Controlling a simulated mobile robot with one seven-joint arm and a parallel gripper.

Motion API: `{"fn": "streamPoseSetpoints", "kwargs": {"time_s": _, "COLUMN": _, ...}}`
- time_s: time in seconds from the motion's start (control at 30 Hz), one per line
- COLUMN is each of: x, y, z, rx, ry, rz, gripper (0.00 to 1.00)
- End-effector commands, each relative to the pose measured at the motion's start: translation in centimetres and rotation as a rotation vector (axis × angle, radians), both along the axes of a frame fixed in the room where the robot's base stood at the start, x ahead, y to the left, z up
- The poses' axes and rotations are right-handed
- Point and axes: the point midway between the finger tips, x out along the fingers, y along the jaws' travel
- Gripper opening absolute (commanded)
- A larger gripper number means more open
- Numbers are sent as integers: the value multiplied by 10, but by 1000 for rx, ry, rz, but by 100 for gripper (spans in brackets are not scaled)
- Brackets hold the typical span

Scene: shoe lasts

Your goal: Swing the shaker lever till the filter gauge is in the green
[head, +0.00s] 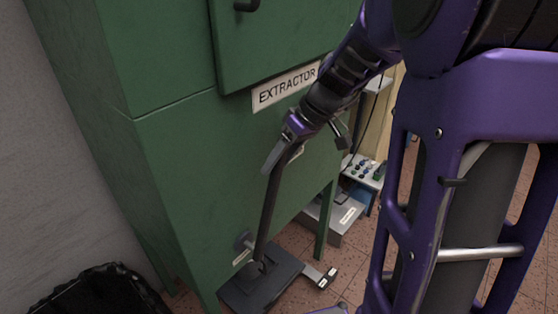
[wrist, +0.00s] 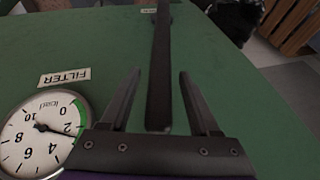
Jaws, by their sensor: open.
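The shaker lever is a long dark bar (head: 268,212) that stands steeply, leaning a little right, in front of the green extractor cabinet (head: 190,170). My gripper (head: 280,158) is at its upper end. In the wrist view the lever (wrist: 160,65) runs between the two open fingers of my gripper (wrist: 160,74), with a gap on each side. The round white filter gauge (wrist: 40,140) is at the lower left of the wrist view, partly cut off. Its needle points right, close to the 2, near the lower end of the green band.
A FILTER label (wrist: 64,77) is above the gauge. A black-lined bin (head: 100,292) stands at the lower left. A dark tray (head: 262,282) lies below the lever, and a grey box (head: 340,218) sits behind it.

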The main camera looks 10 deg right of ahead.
Motion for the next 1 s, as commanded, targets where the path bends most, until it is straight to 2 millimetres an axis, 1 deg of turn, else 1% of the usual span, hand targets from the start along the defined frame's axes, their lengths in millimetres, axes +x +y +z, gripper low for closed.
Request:
{"fn": "streamPoseSetpoints", "kwargs": {"time_s": 0.07, "x": 0, "y": 0, "z": 0, "rx": 0, "ry": 0, "rz": 0, "gripper": 62}}
{"fn": "streamPoseSetpoints", "kwargs": {"time_s": 0.1, "x": 0, "y": 0, "z": 0, "rx": 0, "ry": 0, "rz": 0, "gripper": 59}}
{"fn": "streamPoseSetpoints", "kwargs": {"time_s": 0.43, "x": 0, "y": 0, "z": 0, "rx": 0, "ry": 0, "rz": 0, "gripper": 0}}
{"fn": "streamPoseSetpoints", "kwargs": {"time_s": 1.0, "x": 0, "y": 0, "z": 1, "rx": 0, "ry": 0, "rz": 0, "gripper": 0}}
